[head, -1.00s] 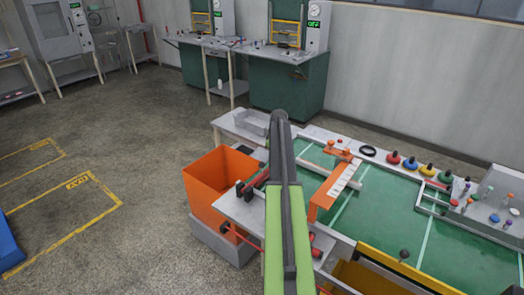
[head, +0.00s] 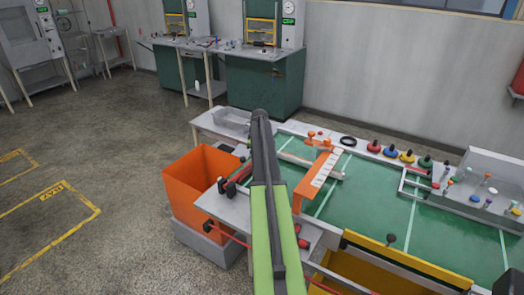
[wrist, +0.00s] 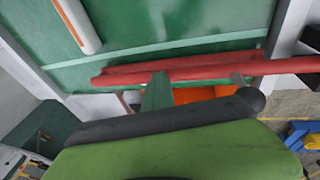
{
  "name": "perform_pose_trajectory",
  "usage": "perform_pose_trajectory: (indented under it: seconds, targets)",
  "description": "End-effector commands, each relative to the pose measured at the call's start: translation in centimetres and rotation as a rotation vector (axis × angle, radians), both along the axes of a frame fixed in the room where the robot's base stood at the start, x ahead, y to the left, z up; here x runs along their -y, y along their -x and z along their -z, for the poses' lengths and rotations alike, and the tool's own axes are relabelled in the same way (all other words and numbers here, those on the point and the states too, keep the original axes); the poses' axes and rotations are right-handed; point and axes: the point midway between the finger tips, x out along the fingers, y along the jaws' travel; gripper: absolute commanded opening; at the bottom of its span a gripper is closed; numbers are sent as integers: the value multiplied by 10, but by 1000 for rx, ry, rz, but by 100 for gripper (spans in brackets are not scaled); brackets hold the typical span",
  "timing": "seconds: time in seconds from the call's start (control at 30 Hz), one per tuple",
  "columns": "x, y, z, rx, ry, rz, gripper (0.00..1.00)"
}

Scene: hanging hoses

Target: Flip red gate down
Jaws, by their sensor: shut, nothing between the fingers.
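The red gate (wrist: 185,68) shows in the wrist view as a long red bar running across the end of the green table, with a rod to the right. In the head view, a dark red bar (head: 240,172) lies at the table's left end, partly hidden by my arm. My gripper (head: 262,118), dark grey, is shut and empty above that end. In the wrist view its dark edge (wrist: 165,118) is just below the red bar in the picture. I cannot tell whether they touch. A short green post (wrist: 157,92) stands between them.
An orange bin (head: 203,182) stands left of the table end. An orange bridge with a white strip (head: 322,168) crosses the green table (head: 390,205). Several coloured knobs (head: 390,152) line the back edge. A yellow panel (head: 400,262) hangs along the front. Floor to the left is clear.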

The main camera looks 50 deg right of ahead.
Motion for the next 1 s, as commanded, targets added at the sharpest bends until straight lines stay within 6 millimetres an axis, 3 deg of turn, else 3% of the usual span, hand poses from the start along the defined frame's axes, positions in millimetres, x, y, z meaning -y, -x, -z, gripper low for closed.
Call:
perform_pose_trajectory:
  seconds: [0.1,0.27,0.8,1.0]
  targets:
    - [-7,0,4,-10,-15,-6,0]
    - [-9,-1,-8,-6,-13,-7,0]
    - [-3,19,-124,6,3,-2,0]
    - [-2,24,-146,6,4,-2,0]
